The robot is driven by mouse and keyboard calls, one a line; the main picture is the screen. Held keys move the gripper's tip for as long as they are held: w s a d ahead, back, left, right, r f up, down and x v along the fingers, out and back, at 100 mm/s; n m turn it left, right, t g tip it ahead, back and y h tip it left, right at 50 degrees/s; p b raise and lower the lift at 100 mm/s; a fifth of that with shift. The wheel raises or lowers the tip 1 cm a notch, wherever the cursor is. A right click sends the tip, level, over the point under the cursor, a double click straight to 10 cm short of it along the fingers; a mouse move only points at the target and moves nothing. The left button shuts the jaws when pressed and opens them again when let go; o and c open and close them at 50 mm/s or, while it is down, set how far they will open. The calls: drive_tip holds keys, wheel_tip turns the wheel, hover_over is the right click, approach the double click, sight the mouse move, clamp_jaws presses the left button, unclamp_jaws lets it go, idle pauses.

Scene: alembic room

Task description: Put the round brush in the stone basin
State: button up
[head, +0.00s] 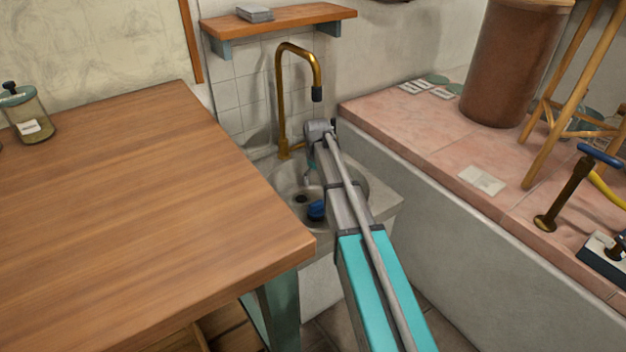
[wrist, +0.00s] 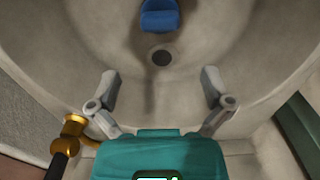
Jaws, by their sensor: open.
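The stone basin (head: 384,207) is set beside the wooden table, below a brass tap. A blue object (head: 316,210), which looks like the round brush, lies inside the basin near the dark drain hole (head: 301,199). The wrist view shows this blue object (wrist: 160,16) at the top, just beyond the drain (wrist: 161,57), resting on the basin (wrist: 55,55). My gripper (wrist: 159,82) is open and empty over the basin, with its fingers spread wide and apart from the blue object. My arm hides part of the basin in the head view.
The brass tap (head: 282,95) rises behind the basin, close to my gripper. The wooden table (head: 130,190) borders the basin on the left; a pink tiled ledge (head: 430,150) runs along the right. A wooden shelf (head: 285,18) hangs above.

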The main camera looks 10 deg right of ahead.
drive_tip(key=shift+s, duration=0.1)
idle(0.4)
drive_tip(key=s+m, duration=0.1)
drive_tip(key=s, duration=0.7)
drive_tip(key=s+a+m, duration=0.1)
drive_tip(key=s+m, duration=0.1)
drive_tip(key=s, duration=0.7)
drive_tip(key=s+m, duration=0.1)
drive_tip(key=s, duration=0.8)
drive_tip(key=shift+s+a+m, duration=0.2)
drive_tip(key=shift+a+m, duration=0.05)
drive_tip(key=shift+m, duration=0.05)
